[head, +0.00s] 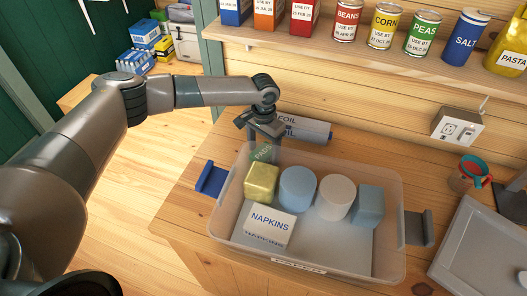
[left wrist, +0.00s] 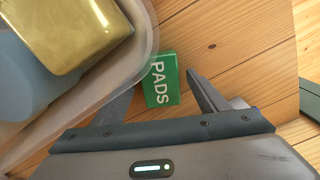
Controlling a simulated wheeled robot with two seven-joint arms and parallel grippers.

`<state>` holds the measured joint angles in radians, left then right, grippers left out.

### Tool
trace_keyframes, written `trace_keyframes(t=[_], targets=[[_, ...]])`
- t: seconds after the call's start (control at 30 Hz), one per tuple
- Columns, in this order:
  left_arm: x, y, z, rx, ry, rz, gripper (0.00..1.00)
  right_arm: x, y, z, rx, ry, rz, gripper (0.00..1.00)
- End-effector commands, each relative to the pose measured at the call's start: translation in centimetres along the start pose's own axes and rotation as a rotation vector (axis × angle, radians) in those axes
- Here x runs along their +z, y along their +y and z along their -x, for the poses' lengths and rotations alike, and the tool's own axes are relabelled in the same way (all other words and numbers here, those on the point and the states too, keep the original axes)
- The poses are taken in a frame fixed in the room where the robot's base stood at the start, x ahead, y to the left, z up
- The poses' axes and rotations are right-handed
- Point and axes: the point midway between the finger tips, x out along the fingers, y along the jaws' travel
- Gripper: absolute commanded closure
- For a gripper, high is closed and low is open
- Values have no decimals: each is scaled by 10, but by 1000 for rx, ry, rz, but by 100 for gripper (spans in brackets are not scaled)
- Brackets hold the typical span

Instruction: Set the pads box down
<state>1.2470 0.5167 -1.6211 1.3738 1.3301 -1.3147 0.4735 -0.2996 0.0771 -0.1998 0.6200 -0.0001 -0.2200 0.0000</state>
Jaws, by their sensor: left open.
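The green pads box (left wrist: 163,78) lies on the wooden counter just outside the clear bin (left wrist: 150,30) in the left wrist view. In the head view the pads box (head: 263,152) shows beyond the bin's back left corner, partly hidden by my gripper. My left gripper (head: 265,130) is open above it. In the left wrist view the fingers of my left gripper (left wrist: 164,84) stand on either side of the box, with a gap visible on the right. My right gripper is not in view.
The clear bin (head: 312,268) holds a gold block (head: 261,183), a napkins box (head: 269,226), blue and white rolls and a blue block (head: 369,206). A foil box (head: 305,130) lies behind it. A shelf of cans hangs above. A mug (head: 472,172) stands right.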

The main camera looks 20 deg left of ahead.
Motion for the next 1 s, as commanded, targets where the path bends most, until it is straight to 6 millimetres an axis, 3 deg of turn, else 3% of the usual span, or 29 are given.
trace_keyframes(t=[0.57, 0.77, 1.0], targets=[[0, 0, -7, 0, 1, 0, 33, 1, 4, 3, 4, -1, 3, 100], [0, 0, -7, 0, 1, 0, 77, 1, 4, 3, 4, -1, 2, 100], [0, 0, -7, 0, 2, 1, 80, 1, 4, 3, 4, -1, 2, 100]])
